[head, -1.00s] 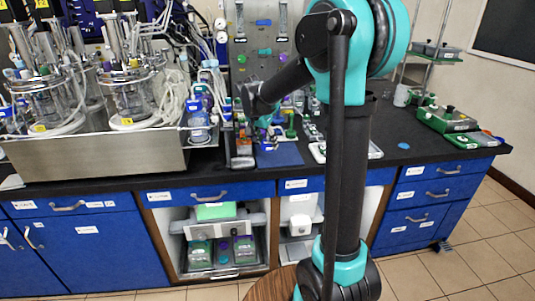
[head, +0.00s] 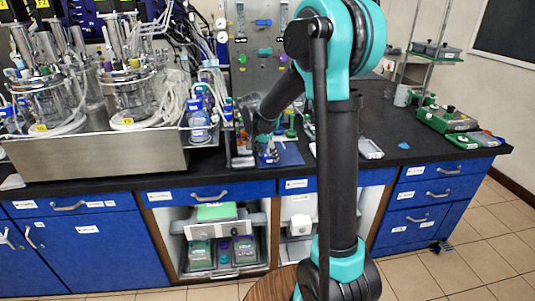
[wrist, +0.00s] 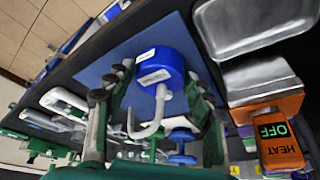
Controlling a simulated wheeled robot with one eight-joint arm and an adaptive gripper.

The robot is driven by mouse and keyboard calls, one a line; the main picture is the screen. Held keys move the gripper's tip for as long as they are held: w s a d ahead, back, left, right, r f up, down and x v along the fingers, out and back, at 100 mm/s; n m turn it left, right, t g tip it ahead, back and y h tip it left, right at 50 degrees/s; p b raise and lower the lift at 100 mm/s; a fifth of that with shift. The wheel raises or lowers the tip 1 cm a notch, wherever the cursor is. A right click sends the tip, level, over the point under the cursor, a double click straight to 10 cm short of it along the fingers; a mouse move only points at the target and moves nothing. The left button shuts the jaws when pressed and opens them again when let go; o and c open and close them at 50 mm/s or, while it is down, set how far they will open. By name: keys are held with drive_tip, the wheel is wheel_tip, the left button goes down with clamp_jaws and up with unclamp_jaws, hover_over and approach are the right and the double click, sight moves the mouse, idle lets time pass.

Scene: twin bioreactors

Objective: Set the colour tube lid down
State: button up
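The colour tube lid (wrist: 152,66) is a round blue cap with white labels and a pale hooked tube pointing towards the wrist camera. My gripper (wrist: 157,78) has one fingertip at each side of the lid and looks shut on it. Behind the lid lies a dark blue mat (wrist: 100,60) on the bench. In the head view my gripper (head: 265,150) is low over the left part of the mat (head: 290,153); the lid there is small and partly hidden. I cannot tell whether the lid touches the mat.
In the wrist view a grey metal tray (wrist: 255,25) and an orange heater display reading OFF and HEAT (wrist: 280,145) stand close at the right. The bioreactor tray (head: 100,158) is left of the mat. The black bench top (head: 410,135) has free room at right.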

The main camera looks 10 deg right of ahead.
drive_tip(key=shift+o, duration=0.9)
drive_tip(key=shift+r, duration=0.1)
drive_tip(key=v, duration=1.2)
drive_tip(key=s+d+f+n+y, duration=0.1)
drive_tip(key=s+d+f+n, duration=0.2)
drive_tip(key=s+f, duration=0.3)
drive_tip(key=s+d+f+n+y, duration=0.1)
drive_tip(key=s+d+f+n, duration=0.2)
drive_tip(key=s+f, duration=0.3)
drive_tip(key=s+d+f+n+t+y, duration=0.1)
drive_tip(key=s+d+f+n, duration=0.2)
drive_tip(key=s, duration=1.1)
wheel_tip(320, 180, down, 3)
drive_tip(key=shift+r, duration=0.1)
